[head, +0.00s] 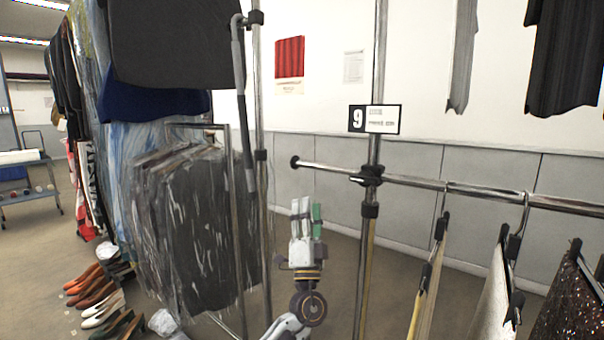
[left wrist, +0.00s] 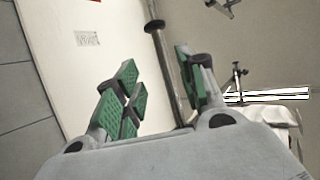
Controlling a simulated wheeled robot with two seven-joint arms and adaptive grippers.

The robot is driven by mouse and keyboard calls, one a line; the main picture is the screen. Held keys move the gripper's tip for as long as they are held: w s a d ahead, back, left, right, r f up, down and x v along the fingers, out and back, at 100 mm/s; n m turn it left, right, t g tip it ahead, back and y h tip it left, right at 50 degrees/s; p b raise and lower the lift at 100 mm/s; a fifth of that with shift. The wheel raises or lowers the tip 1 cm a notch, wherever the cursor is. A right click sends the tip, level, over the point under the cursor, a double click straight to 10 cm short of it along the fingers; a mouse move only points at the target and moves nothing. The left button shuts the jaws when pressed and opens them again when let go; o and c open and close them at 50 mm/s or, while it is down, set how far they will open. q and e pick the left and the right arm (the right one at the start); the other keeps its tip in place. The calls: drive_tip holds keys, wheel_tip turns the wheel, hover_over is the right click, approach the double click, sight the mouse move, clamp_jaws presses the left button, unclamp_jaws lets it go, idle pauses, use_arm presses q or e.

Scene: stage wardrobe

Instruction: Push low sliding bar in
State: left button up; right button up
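The low sliding bar (head: 415,182) is a level chrome bar with a dark round end cap (head: 296,162). It runs through a black clamp (head: 370,176) on an upright post, and its capped end sticks out to the left of that post. My left gripper (head: 306,208) points up just below the capped end in the head view. In the left wrist view my left gripper (left wrist: 160,90) has its green-padded fingers apart, with nothing held. The bar (left wrist: 165,70) appears between and beyond the fingers there; I cannot tell whether they touch it. My right gripper is not in view.
Hangers with clothes (head: 495,285) hang from the bar at right. A number 9 sign (head: 375,119) is on the post. Plastic-covered garments (head: 200,230) crowd the left, with shoes (head: 95,295) on the floor. A grey-panelled wall (head: 325,190) stands behind.

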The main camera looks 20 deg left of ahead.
sight(307, 164)
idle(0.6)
use_arm(q)
drive_tip(key=shift+x, duration=6.85)
clamp_jaws()
